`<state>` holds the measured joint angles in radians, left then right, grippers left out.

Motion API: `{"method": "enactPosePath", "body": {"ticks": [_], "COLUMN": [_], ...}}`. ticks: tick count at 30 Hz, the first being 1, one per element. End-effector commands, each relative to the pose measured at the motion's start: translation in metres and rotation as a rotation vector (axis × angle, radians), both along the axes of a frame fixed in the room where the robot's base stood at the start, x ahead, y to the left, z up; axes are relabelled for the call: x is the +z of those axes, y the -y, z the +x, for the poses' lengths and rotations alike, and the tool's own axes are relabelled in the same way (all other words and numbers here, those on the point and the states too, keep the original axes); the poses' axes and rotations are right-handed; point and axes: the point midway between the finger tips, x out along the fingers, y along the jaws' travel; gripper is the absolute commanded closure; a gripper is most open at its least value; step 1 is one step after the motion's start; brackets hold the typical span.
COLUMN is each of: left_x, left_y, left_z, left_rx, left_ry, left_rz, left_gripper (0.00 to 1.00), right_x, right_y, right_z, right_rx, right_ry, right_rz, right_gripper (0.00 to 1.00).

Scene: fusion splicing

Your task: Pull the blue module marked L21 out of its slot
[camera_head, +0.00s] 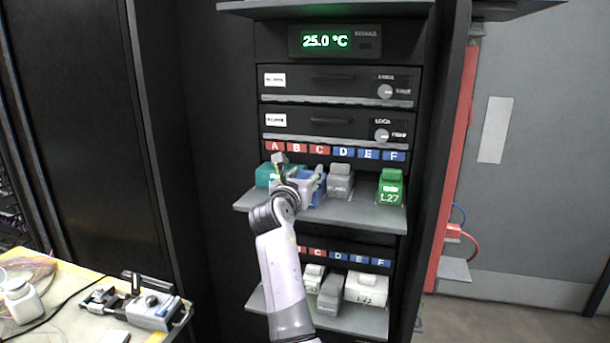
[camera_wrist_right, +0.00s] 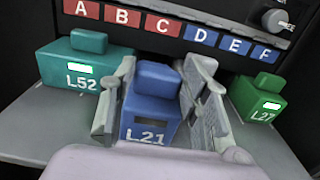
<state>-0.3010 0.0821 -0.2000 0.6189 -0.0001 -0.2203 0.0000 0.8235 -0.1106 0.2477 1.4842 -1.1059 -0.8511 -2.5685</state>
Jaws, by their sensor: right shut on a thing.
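The blue module marked L21 (camera_wrist_right: 148,122) sits on the upper shelf, under the lettered labels. It also shows in the head view (camera_head: 316,190), partly hidden by my right gripper. My right gripper (camera_head: 298,181) is shut on the blue module, with one grey finger along each side of it in the wrist view. The label L21 on its front is readable there. I cannot tell how far it sits in its slot. My left gripper is not in view.
A teal module L52 (camera_wrist_right: 82,62) stands left of it. A grey module (camera_head: 340,183) and green module L27 (camera_head: 390,187) stand to the right on the upper shelf (camera_head: 370,215). Pale and grey modules (camera_head: 330,294) fill the lower shelf. A table (camera_head: 60,312) with a device is lower left.

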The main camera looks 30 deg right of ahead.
Motion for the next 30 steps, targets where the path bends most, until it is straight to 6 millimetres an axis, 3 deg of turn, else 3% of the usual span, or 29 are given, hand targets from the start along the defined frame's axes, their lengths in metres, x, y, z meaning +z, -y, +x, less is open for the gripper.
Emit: {"method": "enactPosePath", "body": {"ticks": [3,4,13,24,30], "left_x": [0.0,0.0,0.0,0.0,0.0], "left_y": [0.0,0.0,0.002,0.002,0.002], "left_z": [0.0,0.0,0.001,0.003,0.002], "left_rx": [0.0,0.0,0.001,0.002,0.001], "left_ry": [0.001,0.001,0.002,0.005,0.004], "left_rz": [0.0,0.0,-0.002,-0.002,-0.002], "left_gripper": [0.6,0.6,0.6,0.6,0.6], "right_x": [-0.002,-0.001,-0.001,0.0,-0.001], "right_y": [0.0,0.0,0.0,-0.002,-0.023], "right_z": [0.0,0.0,0.0,-0.002,-0.019], "right_rx": [0.0,-0.001,-0.001,0.0,0.002], "right_ry": [-0.002,-0.002,-0.001,0.001,0.001], "right_rz": [0.001,0.001,-0.001,-0.001,-0.001], "right_gripper": [0.92,0.55,0.35,0.34,0.34]}}
